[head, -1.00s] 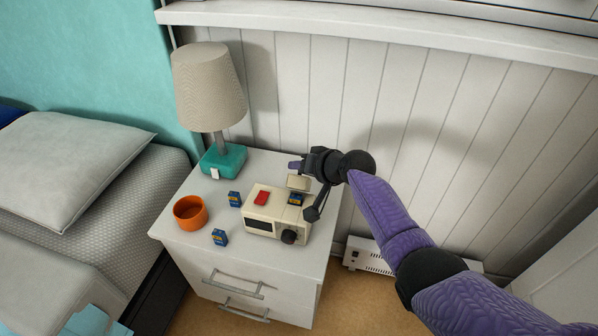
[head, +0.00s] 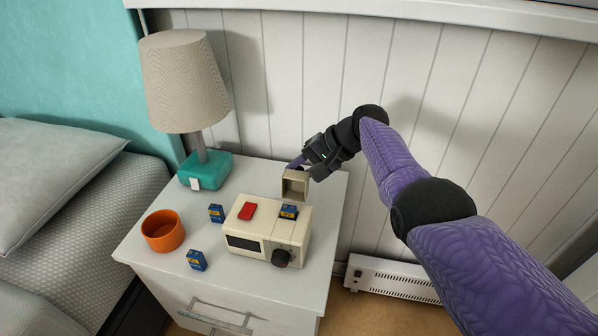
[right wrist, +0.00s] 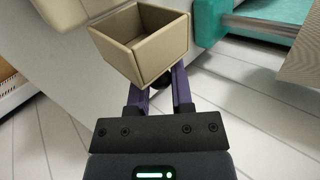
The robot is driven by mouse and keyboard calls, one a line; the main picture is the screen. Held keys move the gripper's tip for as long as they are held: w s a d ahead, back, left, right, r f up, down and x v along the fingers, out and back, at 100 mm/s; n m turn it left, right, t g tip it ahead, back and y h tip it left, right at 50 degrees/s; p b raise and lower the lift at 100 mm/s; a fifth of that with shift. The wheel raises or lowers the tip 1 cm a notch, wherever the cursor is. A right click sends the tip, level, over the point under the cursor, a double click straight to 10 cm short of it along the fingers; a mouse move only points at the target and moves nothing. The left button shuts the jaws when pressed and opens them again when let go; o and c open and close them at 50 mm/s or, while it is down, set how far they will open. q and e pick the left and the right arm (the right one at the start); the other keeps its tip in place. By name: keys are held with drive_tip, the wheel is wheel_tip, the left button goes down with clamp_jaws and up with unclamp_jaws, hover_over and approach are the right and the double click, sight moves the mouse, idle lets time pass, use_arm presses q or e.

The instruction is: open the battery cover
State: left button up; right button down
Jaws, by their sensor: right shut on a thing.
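A cream device (head: 264,222) with a red button and a black knob stands on the nightstand. Its bay is uncovered, and a blue battery (head: 288,211) shows at the right of its top. The cream battery cover (head: 295,184), a shallow hollow box, is behind the bay with its hollow side facing the head camera. My right gripper (head: 299,163) is shut on the cover; in the right wrist view the purple fingers meet the cover (right wrist: 163,50) at its lower edge. I cannot tell whether the cover touches the device. My left gripper is out of view.
Two loose blue batteries (head: 216,213) (head: 196,260) and an orange cup (head: 163,232) are left of the device on the nightstand (head: 150,275). A lamp with a teal base (head: 205,171) stands at the back left. The panelled wall is close behind.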

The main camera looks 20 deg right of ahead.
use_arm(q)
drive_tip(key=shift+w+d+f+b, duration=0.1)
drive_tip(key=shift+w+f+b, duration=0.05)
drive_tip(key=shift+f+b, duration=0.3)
use_arm(e)
drive_tip(key=shift+f, duration=0.25)
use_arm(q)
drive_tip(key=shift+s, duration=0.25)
use_arm(e)
drive_tip(key=c, duration=0.5)
unclamp_jaws()
drive_tip(key=shift+w, duration=0.1)
drive_tip(key=shift+c, duration=0.2)
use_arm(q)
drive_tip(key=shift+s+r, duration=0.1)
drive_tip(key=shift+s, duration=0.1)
use_arm(e)
drive_tip(key=shift+d+r+p, duration=0.2)
drive_tip(key=shift+r+p, duration=0.15)
use_arm(q)
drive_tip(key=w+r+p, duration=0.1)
drive_tip(key=p, duration=0.1)
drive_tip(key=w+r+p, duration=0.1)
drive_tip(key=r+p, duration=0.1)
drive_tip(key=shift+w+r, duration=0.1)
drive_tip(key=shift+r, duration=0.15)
use_arm(e)
drive_tip(key=v, duration=0.9)
drive_tip(key=shift+d, duration=0.25)
